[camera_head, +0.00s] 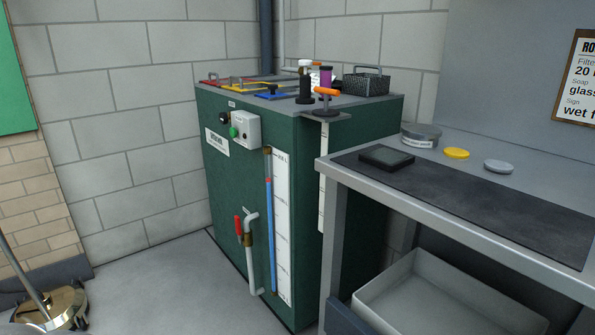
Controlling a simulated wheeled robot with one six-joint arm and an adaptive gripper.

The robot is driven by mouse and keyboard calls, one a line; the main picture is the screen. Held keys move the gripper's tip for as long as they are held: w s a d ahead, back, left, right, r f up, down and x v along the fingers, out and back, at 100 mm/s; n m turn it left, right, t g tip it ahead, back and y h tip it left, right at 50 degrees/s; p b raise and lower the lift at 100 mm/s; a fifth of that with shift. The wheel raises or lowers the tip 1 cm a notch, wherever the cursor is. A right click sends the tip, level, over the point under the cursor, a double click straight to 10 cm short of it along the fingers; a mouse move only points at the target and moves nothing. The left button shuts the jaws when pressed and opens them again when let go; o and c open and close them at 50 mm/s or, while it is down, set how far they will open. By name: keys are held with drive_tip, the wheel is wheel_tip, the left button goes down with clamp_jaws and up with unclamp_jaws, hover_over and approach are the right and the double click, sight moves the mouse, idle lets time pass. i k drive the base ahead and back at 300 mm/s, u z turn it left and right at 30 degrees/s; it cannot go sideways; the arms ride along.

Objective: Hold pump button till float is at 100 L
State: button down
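A green tank cabinet (240,195) stands against the block wall. A light grey control box (246,130) on its front has a green button (233,132) at its left, with a dark knob (223,118) beside it. A vertical sight tube (270,225) runs down the front next to a white scale (283,225). Blue liquid fills much of the tube, and a small red float (268,181) sits in its upper part, a little below the top of the scale. The scale's lettering is too small to read surely. My gripper is not in view.
A grey pipe with a red-handled valve (239,226) projects from the tank front. On top are a wire basket (366,84) and several small items. A bench (480,165) with a dark mat stands right, a pale bin (430,290) below.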

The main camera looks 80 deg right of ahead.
sight(233, 132)
drive_tip(key=z, duration=1.2)
drive_tip(key=k, duration=0.75)
drive_tip(key=z, duration=1.25)
